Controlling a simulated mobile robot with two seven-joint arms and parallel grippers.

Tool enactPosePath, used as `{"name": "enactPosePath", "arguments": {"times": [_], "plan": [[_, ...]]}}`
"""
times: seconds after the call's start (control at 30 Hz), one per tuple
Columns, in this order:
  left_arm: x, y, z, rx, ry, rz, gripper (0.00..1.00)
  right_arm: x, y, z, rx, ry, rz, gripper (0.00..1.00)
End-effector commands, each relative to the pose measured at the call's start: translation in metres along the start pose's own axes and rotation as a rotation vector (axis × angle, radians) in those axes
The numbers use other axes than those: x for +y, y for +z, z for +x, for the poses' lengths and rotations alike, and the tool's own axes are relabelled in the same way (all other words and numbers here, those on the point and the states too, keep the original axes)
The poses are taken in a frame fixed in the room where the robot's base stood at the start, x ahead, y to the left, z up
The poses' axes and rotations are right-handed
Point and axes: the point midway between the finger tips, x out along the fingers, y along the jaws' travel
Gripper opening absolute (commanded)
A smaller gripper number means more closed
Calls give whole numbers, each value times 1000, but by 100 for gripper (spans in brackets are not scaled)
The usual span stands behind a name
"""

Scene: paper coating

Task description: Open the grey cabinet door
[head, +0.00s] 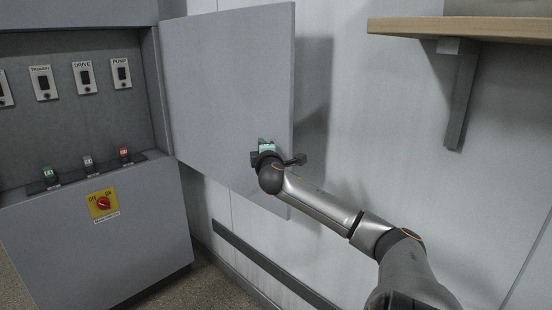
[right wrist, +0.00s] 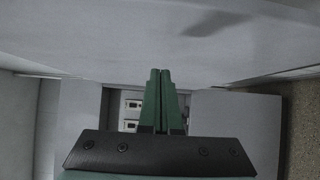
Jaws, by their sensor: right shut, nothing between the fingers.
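The grey cabinet door (head: 225,95) stands swung wide open to the right of the cabinet, its inner face toward me in the head view. The grey cabinet (head: 95,230) shows its panel of switches at left. My right arm reaches in from the lower right, and its gripper (head: 266,146) is at the lower right part of the door, close to its face. In the right wrist view the green fingers (right wrist: 160,98) are together with nothing between them, near a large grey surface. Whether they touch the door I cannot tell. My left gripper is not in view.
Labelled switches (head: 83,77) and a red rotary switch on a yellow plate (head: 102,203) are on the cabinet. A wooden shelf (head: 460,29) with a metal bracket juts from the wall at upper right. Floor (head: 215,280) is clear between cabinet and wall.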

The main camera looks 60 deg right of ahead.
Motion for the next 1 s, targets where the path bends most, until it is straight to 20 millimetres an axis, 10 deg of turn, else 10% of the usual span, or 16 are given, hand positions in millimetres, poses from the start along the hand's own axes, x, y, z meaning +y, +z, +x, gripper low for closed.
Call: {"name": "enactPosePath", "arguments": {"times": [1.0], "plan": [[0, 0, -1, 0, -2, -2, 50, 0, 40, -92, -1, -1, 1, 0]]}}
